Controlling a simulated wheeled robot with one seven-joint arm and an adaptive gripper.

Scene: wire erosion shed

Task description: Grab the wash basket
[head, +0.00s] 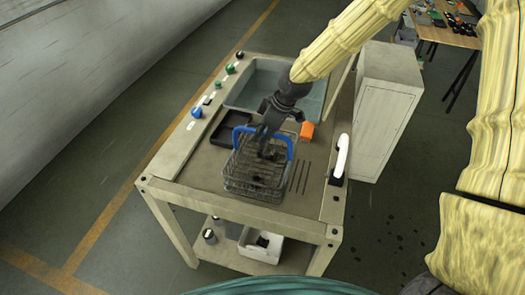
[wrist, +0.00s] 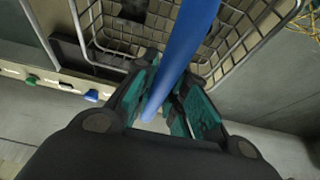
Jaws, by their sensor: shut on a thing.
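The wash basket (head: 236,180) is a grey wire basket with a blue handle (head: 290,147), standing over the bench's worktop, with some dark pieces inside. My gripper (head: 266,137) reaches down from above, and its dark fingers are shut on the blue handle at its top. In the wrist view the blue handle (wrist: 190,38) runs between the teal-padded fingers of my gripper (wrist: 168,92), and the basket's wire mesh (wrist: 232,22) shows behind. I cannot tell whether the basket's bottom touches the worktop.
A water-filled sink (head: 309,100) lies behind the basket. A white curved handle (head: 342,156) stands at the right edge. A white bin (head: 252,246) sits on the lower shelf.

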